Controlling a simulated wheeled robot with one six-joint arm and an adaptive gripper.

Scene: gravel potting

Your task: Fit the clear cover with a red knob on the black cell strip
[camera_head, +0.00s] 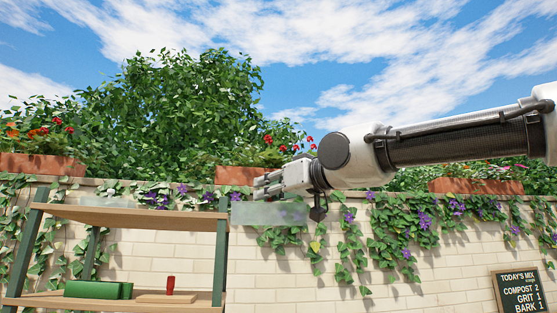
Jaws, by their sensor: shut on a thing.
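My gripper (268,183) is raised in the middle of the view, in front of the brick wall. It is shut on the clear cover (270,213), a long, low, see-through box that hangs level just below the fingers. The red knob cannot be made out and seems hidden by the fingers. The cover is in the air, to the right of the shelf's upper board as seen here. The black cell strip is not in view.
A shelf stand (221,262) with green posts is at the lower left. A chalkboard (522,291) is at the lower right.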

